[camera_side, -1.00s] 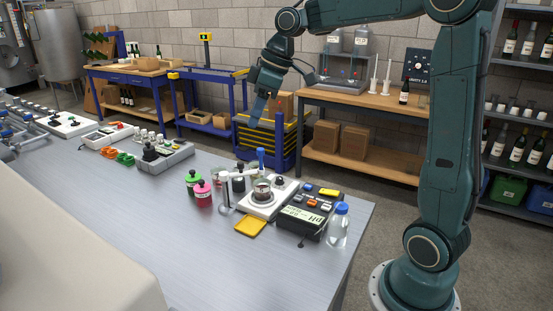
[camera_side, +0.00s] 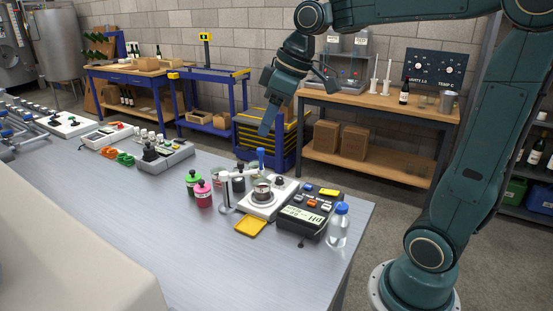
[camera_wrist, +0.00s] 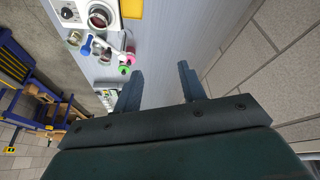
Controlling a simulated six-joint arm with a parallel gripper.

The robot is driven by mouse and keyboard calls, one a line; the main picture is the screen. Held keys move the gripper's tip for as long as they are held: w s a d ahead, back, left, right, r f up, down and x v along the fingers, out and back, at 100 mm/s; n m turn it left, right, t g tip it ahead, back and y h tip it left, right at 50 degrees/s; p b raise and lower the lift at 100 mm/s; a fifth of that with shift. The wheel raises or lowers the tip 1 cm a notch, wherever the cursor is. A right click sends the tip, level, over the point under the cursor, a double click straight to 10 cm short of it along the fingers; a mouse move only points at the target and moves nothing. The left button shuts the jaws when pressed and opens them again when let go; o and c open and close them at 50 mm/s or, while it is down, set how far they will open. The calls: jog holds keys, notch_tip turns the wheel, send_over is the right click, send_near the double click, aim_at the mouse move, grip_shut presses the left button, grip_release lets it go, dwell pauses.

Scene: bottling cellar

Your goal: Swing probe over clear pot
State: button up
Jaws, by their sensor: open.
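My gripper (camera_side: 268,128) hangs open and empty in the air behind and above the bench group, pointing down. Its two fingers also show in the wrist view (camera_wrist: 160,85), apart with nothing between them. A blue-topped probe (camera_side: 261,158) stands upright at the white swing-arm stand (camera_side: 226,193); in the wrist view its blue part (camera_wrist: 87,45) lies left of my fingers. One clear pot (camera_wrist: 74,38) is beside the probe, and a second clear pot (camera_wrist: 105,57) is on its other side. A pot with dark contents (camera_side: 262,190) sits on the white stirrer plate (camera_side: 281,206).
Green (camera_side: 193,182) and pink (camera_side: 203,194) bottles stand left of the stand. A pH meter (camera_side: 304,219), a blue-capped bottle (camera_side: 339,226) and a yellow tray (camera_side: 250,227) crowd the right and front. The metal bench (camera_side: 150,220) is clear at front left.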

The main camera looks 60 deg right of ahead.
jog(key=shift+c, duration=0.2)
jog(key=shift+w+d+f, duration=0.15)
jog(key=c, duration=0.7)
jog(key=w+d+f, duration=0.1)
jog(key=f, duration=0.1)
jog(key=w+d+f+n, duration=0.1)
jog(key=w+d+f, duration=0.1)
jog(key=w+d+f+n+t, duration=0.1)
jog(key=d+f, duration=0.1)
jog(key=shift+w+h, duration=0.15)
jog(key=shift+h, duration=0.15)
grip_shut()
jog(key=w+d+f+n+h, duration=0.1)
jog(key=w+d+f+n, duration=0.1)
jog(key=d+f, duration=0.2)
jog(key=shift+d+f+t, duration=0.3)
jog(key=shift+d+f, duration=0.05)
jog(key=shift+f, duration=0.15)
